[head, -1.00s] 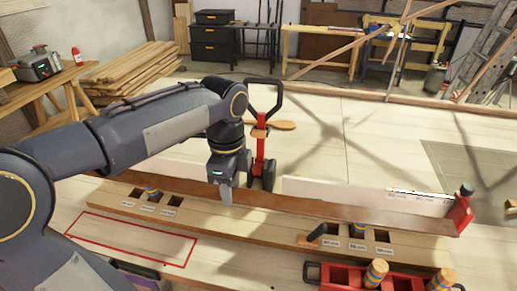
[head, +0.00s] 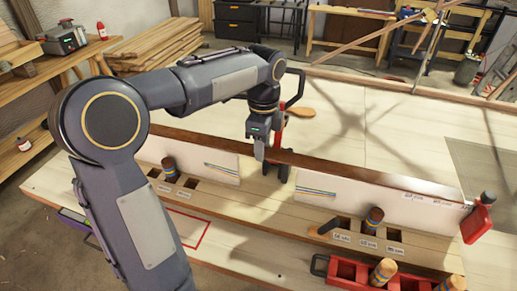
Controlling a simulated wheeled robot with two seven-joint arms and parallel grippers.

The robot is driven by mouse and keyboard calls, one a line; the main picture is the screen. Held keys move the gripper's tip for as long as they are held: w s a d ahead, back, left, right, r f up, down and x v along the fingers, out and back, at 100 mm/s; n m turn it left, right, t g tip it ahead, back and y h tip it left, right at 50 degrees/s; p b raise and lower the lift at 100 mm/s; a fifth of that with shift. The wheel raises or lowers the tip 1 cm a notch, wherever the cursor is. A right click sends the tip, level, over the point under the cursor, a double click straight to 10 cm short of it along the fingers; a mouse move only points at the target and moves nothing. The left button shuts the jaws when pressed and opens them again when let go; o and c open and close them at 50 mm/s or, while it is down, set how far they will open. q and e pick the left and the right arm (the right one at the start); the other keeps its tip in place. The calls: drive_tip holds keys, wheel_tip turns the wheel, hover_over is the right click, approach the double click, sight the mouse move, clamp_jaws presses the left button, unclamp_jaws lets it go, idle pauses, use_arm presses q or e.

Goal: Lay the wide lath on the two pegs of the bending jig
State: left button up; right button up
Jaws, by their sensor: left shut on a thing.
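The wide lath (head: 350,171) is a long dark brown strip held level across the view, above the bending jig (head: 290,215). My left gripper (head: 260,155) is shut on it near its middle-left. The jig is a pale wooden board with labelled square holes. One striped peg (head: 169,169) stands at its left end and another (head: 374,219) towards its right end. Both pegs show clear of the lath, which appears behind and above them. My right gripper is not in view.
White panels (head: 400,209) with striped marks stand along the jig's back. A red clamp-like part (head: 477,220) is at the right end. A red tray (head: 345,271) with striped pegs sits in front. A red outline (head: 205,232) marks bare bench.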

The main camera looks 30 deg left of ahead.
use_arm(q)
wheel_tip(320, 180, down, 12)
drive_tip(key=b, duration=1.1)
drive_tip(key=shift+w+f, duration=0.2)
drive_tip(key=shift+w, duration=0.2)
drive_tip(key=shift+a+f+b, duration=0.1)
drive_tip(key=shift+f+b, duration=0.25)
drive_tip(key=shift+f, duration=0.15)
drive_tip(key=o, duration=1.1)
drive_tip(key=shift+o, duration=0.4)
drive_tip(key=shift+o, duration=0.6)
drive_tip(key=shift+r, duration=0.2)
drive_tip(key=shift+r+p, duration=2.85)
